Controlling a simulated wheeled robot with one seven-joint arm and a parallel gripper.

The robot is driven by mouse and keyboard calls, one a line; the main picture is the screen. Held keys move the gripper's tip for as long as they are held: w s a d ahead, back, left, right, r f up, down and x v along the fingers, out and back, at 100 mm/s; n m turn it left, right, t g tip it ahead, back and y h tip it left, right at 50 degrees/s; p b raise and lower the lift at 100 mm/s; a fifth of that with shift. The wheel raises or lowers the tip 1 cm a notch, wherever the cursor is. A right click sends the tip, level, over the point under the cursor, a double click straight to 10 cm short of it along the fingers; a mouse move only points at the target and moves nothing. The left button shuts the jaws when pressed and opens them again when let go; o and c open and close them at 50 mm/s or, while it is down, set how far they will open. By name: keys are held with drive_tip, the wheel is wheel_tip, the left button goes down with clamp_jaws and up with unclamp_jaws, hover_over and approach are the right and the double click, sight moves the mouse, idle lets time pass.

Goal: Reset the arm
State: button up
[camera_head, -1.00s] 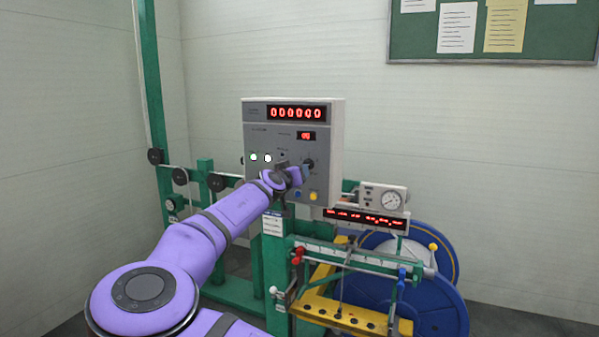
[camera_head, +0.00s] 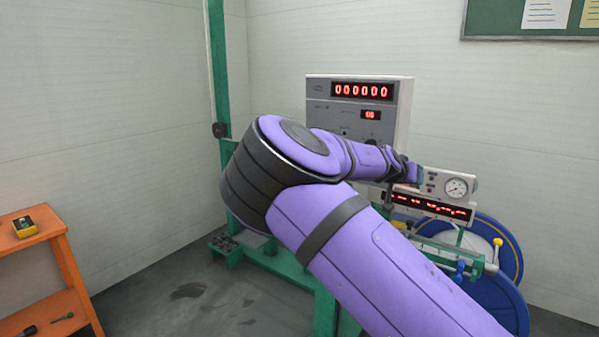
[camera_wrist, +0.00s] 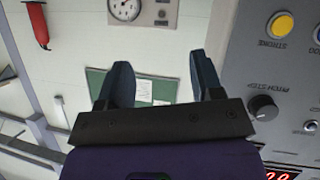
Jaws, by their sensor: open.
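My purple arm crosses the middle of the head view, bent at the elbow, with its end pointing right in front of the control box. My gripper (camera_head: 412,172) is small there, close to the control box's lower right side and left of the gauge unit. In the wrist view my gripper (camera_wrist: 162,85) shows two dark fingers spread apart with nothing between them. The control box (camera_head: 398,95) has a red display reading zeros. In the wrist view the control box (camera_wrist: 265,65) stands right of the fingers, apart from them, with a yellow button and a black knob.
The gauge unit (camera_head: 457,186) and a red-lit display strip (camera_head: 430,205) sit right of my gripper. A blue reel (camera_head: 512,255) and green machine frame stand below. An orange shelf (camera_head: 40,240) is at the left. Bare floor (camera_head: 190,300) lies between shelf and machine.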

drive_tip(key=s+d+f+m+g+y, duration=0.1)
drive_tip(key=s+d+f+g+y, duration=0.15)
drive_tip(key=s, duration=0.45)
drive_tip(key=s+d+f+g+y, duration=0.2)
drive_tip(key=s+d+y, duration=0.2)
drive_tip(key=s, duration=0.2)
drive_tip(key=s+a+r+n+y, duration=0.1)
drive_tip(key=s+r, duration=0.4)
drive_tip(key=s, duration=0.7)
drive_tip(key=s+a+r+n+y, duration=0.1)
drive_tip(key=s+a+r+n, duration=0.3)
drive_tip(key=s, duration=0.8)
drive_tip(key=s+a+r+n+t+y, duration=0.1)
drive_tip(key=s+r, duration=0.5)
drive_tip(key=s, duration=0.6)
drive_tip(key=a+n, duration=0.1)
drive_tip(key=a, duration=0.1)
drive_tip(key=shift+a+r+n, duration=0.3)
drive_tip(key=shift+a+r, duration=0.1)
